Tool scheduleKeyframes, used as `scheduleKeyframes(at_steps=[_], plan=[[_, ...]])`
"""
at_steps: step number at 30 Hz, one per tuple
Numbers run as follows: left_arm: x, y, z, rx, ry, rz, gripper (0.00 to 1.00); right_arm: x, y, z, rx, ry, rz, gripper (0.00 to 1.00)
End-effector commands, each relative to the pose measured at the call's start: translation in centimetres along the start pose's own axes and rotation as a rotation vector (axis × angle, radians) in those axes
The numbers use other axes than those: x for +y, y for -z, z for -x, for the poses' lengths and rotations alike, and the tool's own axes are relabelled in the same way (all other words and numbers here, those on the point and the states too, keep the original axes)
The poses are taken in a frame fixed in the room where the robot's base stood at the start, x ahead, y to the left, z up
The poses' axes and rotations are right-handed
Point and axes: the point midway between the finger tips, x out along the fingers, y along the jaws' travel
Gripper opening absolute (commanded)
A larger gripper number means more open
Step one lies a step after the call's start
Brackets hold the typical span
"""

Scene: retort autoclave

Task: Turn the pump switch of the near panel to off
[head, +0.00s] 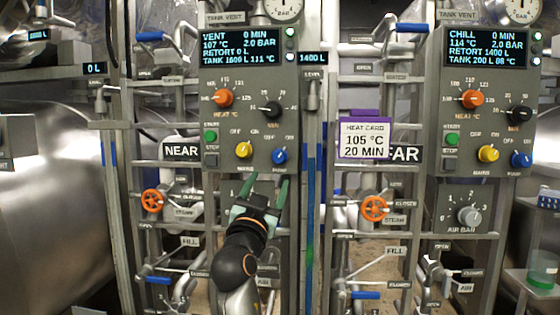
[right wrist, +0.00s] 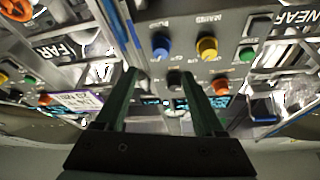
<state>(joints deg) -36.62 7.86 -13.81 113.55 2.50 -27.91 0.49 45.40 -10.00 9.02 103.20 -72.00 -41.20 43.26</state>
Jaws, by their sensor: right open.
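The near panel (head: 216,132) is the grey panel beside the NEAR sign (head: 182,150). Its blue pump switch (head: 280,155) sits at the lower right, with OFF and ON marks above it; its pointer is too small to read surely. It also shows in the right wrist view (right wrist: 161,43). My right gripper (head: 264,183) has green fingers, open and empty, just below the panel's lower edge and the blue switch. In the right wrist view the two fingers (right wrist: 160,74) stand apart with nothing between them. My left gripper is not in view.
The yellow mains switch (head: 244,150) is left of the blue one, with a green start button (head: 210,137) further left. An orange valve wheel (head: 152,201) and pipes surround the arm. A purple-edged heat card (head: 365,138) hangs at the right by the far panel (head: 450,105).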

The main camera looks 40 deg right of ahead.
Motion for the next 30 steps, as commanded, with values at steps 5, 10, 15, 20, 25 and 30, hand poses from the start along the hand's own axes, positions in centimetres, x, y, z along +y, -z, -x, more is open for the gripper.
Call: scheduleKeyframes(at_steps=[5,10,15,20,25,30], plan=[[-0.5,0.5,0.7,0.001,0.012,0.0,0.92,0.0,0.3,-2.9,0.001,-0.001,0.005,0.71],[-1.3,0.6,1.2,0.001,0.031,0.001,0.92,0.0,0.3,-6.6,0.001,-0.001,0.005,0.71],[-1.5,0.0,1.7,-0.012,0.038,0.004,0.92,0.0,0.2,-9.6,0.0,0.0,0.004,0.71],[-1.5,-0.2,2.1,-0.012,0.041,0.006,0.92,0.0,0.1,-11.2,0.001,0.001,0.004,0.71],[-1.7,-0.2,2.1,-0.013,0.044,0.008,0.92,0.0,0.0,-12.0,-0.001,0.002,0.002,0.71],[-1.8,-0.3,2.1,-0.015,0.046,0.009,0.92,0.0,-0.1,-12.0,-0.001,0.002,0.002,0.71]])
